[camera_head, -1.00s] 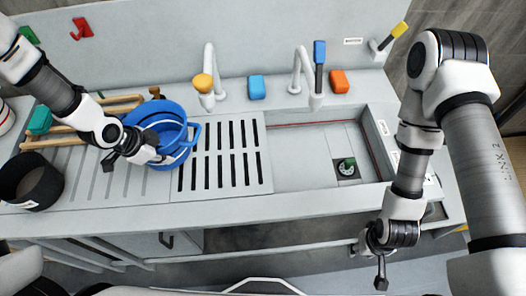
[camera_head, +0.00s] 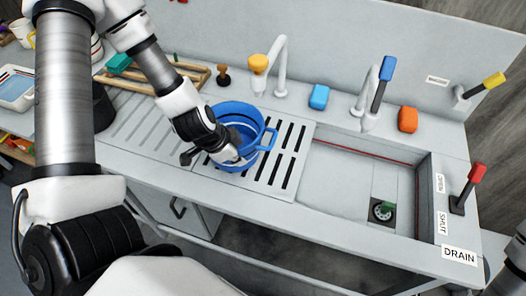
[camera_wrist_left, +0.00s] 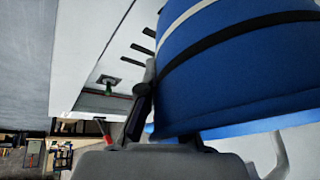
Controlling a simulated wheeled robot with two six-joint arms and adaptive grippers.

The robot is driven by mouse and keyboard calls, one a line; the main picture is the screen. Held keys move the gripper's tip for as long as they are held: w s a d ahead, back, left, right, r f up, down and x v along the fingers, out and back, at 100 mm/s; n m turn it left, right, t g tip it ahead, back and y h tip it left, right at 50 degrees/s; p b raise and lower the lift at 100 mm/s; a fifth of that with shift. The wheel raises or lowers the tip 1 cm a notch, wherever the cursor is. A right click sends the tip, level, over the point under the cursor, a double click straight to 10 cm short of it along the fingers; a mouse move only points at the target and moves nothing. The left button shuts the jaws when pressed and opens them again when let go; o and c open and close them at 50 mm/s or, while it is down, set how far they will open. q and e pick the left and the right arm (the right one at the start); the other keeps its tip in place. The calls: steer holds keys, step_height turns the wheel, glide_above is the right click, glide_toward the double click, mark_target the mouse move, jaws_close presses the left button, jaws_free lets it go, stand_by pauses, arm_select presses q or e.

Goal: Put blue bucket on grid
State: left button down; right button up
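The blue bucket (camera_head: 262,122) is over the left part of the slotted grid (camera_head: 288,163) beside the sink and looks upright. My left gripper (camera_head: 236,158) is at the bucket's near side and appears shut on its rim or wall. In the left wrist view the striped bucket (camera_wrist_left: 240,65) fills the right side, with a dark finger (camera_wrist_left: 140,110) against it; the other finger is hidden. I cannot tell whether the bucket's base touches the grid. My right gripper is out of view.
The sink basin (camera_head: 345,180) is right of the grid, with a green drain plug (camera_head: 384,209). Two taps, with yellow (camera_head: 258,64) and blue (camera_head: 383,80) tops, stand behind. A wooden rack (camera_head: 185,75) and a dark pot (camera_head: 103,105) are left. A red lever (camera_head: 470,182) stands right.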

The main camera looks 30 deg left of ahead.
arm_select(q)
steer(key=w+f+b, duration=0.1)
steer(key=w, duration=0.2)
steer(key=w+d+f+b, duration=0.1)
steer(key=w+b, duration=0.1)
steer(key=w, duration=0.1)
steer(key=w+d+f+b, duration=0.1)
steer(key=w+f+b, duration=0.1)
steer(key=w, duration=0.1)
steer(key=shift+w, duration=0.2)
steer(key=shift+w+d, duration=0.25)
steer(key=shift+d, duration=0.05)
steer(key=shift+s+a+f, duration=0.1)
steer(key=shift+f, duration=0.05)
steer(key=c, duration=1.6)
jaws_free()
steer(key=shift+s, duration=0.1)
steer(key=shift+o, duration=1.4)
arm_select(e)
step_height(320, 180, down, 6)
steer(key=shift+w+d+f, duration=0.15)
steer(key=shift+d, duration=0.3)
